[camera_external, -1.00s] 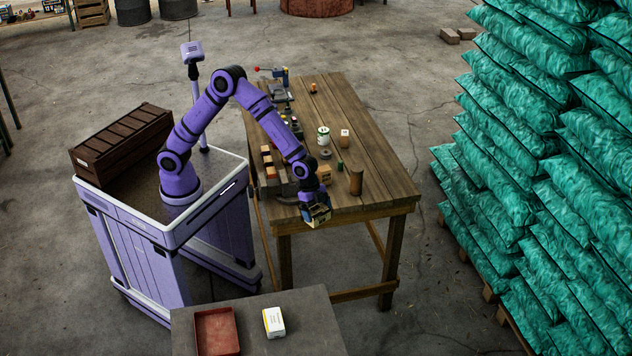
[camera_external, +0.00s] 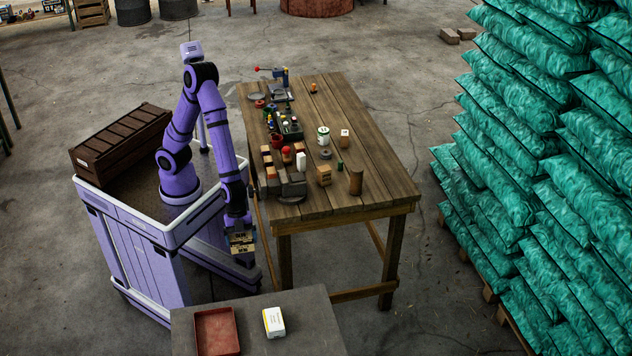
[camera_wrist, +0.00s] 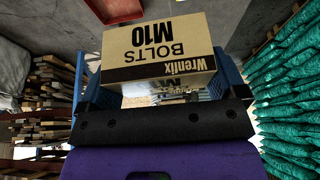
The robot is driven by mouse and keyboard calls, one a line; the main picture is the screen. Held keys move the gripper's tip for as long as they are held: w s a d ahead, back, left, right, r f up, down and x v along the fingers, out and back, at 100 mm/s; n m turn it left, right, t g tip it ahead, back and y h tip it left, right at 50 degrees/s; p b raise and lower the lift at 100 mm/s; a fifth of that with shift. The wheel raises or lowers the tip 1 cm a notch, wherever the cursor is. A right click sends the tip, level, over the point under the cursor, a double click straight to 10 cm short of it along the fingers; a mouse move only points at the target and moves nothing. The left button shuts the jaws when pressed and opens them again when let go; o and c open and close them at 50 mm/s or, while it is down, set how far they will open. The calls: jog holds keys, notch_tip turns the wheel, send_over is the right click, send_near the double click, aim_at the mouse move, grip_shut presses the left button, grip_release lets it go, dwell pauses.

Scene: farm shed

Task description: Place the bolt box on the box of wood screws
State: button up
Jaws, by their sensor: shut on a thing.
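In the wrist view the box sits between the blue fingers of my gripper (camera_wrist: 162,80). In the external view the gripper hangs in the air left of the wooden table's near end, and the box is small and partly hidden there. I cannot tell which holds wood screws.
The grey table (camera_external: 258,312) in front also bears a red tray (camera_external: 217,332), left of the white and yellow box. The wooden table (camera_external: 375,170) holds a vice, cans and several small items. Green sacks (camera_external: 530,130) are stacked at the right.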

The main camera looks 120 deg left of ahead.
notch_tip(320, 180, down, 21)
send_near(275, 322)
jog(key=shift+w+d+f, duration=0.45)
jog(key=shift+d+f, duration=0.05)
jog(key=shift+d, duration=0.25)
jog(key=shift+w+d+f, duration=0.1)
jog(key=shift+w+f, duration=0.1)
jog(key=shift+w, duration=0.05)
jog(key=shift+f, duration=1.55)
jog(key=shift+f, duration=0.1)
jog(key=o, duration=0.9)
jog(key=shift+f, duration=0.1)
